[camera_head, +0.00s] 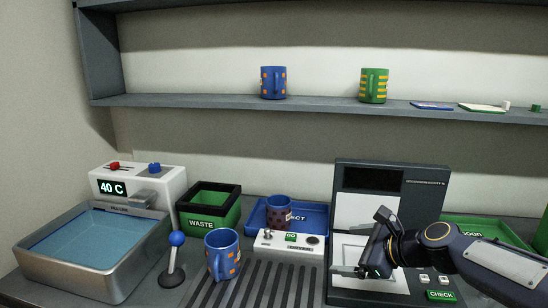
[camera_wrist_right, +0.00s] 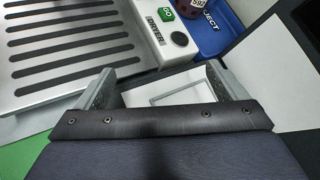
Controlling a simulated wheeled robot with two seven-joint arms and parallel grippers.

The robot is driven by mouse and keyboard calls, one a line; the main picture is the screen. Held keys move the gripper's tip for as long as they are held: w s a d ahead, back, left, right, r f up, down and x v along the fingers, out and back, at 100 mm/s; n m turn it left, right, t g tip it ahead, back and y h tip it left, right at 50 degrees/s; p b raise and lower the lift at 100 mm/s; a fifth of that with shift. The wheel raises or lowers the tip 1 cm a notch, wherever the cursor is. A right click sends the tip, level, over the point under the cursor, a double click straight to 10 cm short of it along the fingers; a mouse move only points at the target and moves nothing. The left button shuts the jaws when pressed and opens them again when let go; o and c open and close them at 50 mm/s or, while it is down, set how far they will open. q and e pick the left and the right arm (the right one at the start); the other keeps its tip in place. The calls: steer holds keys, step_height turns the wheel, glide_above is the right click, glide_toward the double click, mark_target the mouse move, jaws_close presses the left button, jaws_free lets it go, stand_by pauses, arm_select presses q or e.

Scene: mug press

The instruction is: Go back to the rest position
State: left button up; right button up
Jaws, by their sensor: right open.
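My right gripper (camera_head: 372,262) is in front of the dark press machine (camera_head: 390,176), over its white framed plate (camera_head: 350,250). In the right wrist view its two fingers (camera_wrist_right: 165,92) are apart with nothing between them, and the white plate shows beyond them. My left gripper is not in view. A blue mug with orange spots (camera_head: 222,256) stands at the front by the slotted drain grille (camera_head: 262,285). A dark mug with a label (camera_head: 278,212) stands at the blue reject tray (camera_head: 320,222), partly covering its lettering.
A water basin (camera_head: 95,245) is at the left, with a blue-knobbed lever (camera_head: 176,240) beside it. A green waste bin (camera_head: 210,207) stands behind. The shelf (camera_head: 320,104) holds a blue mug (camera_head: 273,82) and a green mug (camera_head: 373,85). A green tray (camera_head: 487,224) lies right of the press.

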steer(key=s+d+n+g+h+p, duration=0.1)
steer(key=s+n+p, duration=0.3)
steer(key=s+n, duration=0.6)
steer(key=s+d+n+g+h+p, duration=0.2)
steer(key=s+n+p, duration=0.3)
steer(key=s, duration=1.5)
steer(key=n+h, duration=0.1)
steer(key=n, duration=0.4)
steer(key=shift+s+r+n+p, duration=0.3)
steer(key=shift+r+n, duration=0.1)
steer(key=shift+d, duration=0.1)
